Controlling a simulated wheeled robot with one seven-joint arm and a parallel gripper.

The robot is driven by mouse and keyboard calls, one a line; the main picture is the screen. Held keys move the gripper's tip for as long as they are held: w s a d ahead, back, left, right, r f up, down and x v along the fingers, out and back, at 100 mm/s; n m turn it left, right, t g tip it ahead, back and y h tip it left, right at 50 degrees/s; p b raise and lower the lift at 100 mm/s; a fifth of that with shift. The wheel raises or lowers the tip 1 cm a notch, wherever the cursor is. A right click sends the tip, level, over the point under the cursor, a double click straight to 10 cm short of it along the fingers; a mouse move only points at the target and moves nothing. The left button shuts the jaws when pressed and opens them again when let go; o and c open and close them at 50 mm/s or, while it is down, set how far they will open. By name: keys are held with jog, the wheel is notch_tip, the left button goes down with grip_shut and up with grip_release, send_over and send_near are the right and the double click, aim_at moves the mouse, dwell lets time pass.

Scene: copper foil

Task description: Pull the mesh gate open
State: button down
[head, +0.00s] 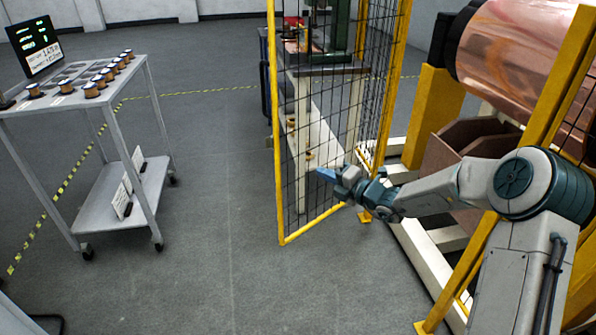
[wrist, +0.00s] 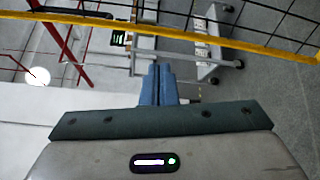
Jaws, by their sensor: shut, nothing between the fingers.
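The mesh gate (head: 274,120) has a yellow frame with black wire mesh. In the head view it stands in the middle, at an angle to the yellow fence posts on the right, its lower bar just above the floor. My gripper (head: 326,174) is in front of the lower part of the gate's mesh, its blue fingers pointing left. In the wrist view my gripper's fingers (wrist: 157,84) are pressed together with nothing between them. A yellow bar with mesh (wrist: 190,34) crosses above the fingertips there, apart from them in the picture. I cannot tell whether the gripper touches the gate.
A grey wheeled cart (head: 112,200) with copper spools and a screen stands at the left. A workbench (head: 330,70) is behind the gate. A large copper roll (head: 520,50) lies right, behind yellow posts. The floor (head: 215,200) between cart and gate is clear.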

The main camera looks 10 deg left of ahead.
notch_tip(320, 180, down, 3)
jog(key=w+m+t, duration=0.2)
jog(key=w+m, duration=0.1)
jog(key=m, duration=0.1)
jog(key=b, duration=0.4)
send_near(291, 152)
jog(key=x, duration=0.6)
jog(key=shift+w+a, duration=0.2)
jog(key=shift+a, duration=0.15)
